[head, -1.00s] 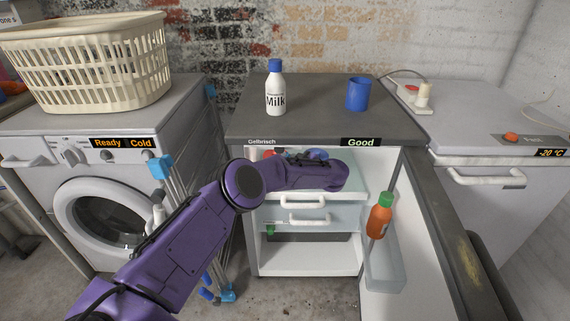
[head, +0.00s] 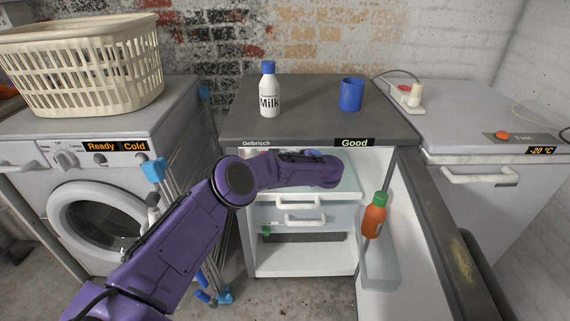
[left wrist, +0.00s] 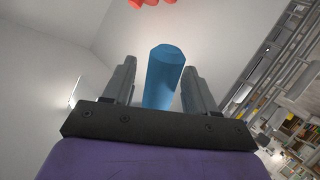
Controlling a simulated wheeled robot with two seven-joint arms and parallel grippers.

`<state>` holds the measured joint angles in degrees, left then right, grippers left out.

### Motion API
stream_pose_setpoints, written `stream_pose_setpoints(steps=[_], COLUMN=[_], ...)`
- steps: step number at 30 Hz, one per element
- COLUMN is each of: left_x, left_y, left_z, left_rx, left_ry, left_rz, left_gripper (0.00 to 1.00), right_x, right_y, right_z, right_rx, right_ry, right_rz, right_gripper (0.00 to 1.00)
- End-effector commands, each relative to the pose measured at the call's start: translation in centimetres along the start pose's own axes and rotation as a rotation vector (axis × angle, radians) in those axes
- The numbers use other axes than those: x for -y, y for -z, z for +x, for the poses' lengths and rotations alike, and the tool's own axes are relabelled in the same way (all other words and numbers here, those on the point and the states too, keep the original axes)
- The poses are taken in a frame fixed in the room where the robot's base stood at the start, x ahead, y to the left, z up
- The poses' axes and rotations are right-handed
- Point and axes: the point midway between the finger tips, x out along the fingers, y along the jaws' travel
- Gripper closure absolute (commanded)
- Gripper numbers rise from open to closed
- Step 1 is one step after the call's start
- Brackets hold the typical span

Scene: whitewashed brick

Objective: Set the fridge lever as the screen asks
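The fridge (head: 262,262) stands open in the middle of the head view. I cannot tell for sure whether this bar is the fridge lever. My right gripper is in neither view.
The fridge door (head: 405,250) is swung open to the right, with an orange bottle (head: 374,221) in its rack. A milk bottle (head: 269,92) and blue mug (head: 351,95) stand on top. A drying rack (head: 185,190) is left, between washer and fridge.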

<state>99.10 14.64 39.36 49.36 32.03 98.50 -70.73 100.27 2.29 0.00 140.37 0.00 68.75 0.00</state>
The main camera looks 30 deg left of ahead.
Motion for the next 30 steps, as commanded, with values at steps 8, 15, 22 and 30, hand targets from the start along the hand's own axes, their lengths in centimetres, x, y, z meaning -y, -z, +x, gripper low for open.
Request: stream_pose_setpoints(steps=[8, 15, 22, 30], left_x=[-0.2, -0.1, 0.0, 0.0], left_y=[0.2, 0.1, 0.0, 0.0], left_z=[-3.1, -8.6, -10.6, -10.6], left_rx=[0.000, 0.000, 0.000, 0.000], left_ry=[-0.005, -0.003, -0.001, 0.000], left_rz=[0.002, 0.001, 0.001, 0.000], left_gripper=[0.43, 0.43, 0.43, 0.43], right_x=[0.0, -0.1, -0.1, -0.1], right_y=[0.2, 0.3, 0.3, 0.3], right_z=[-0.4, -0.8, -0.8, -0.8], right_rx=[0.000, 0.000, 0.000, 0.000], right_ry=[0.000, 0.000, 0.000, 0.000], right_rz=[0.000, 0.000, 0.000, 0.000], right_gripper=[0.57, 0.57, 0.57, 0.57])
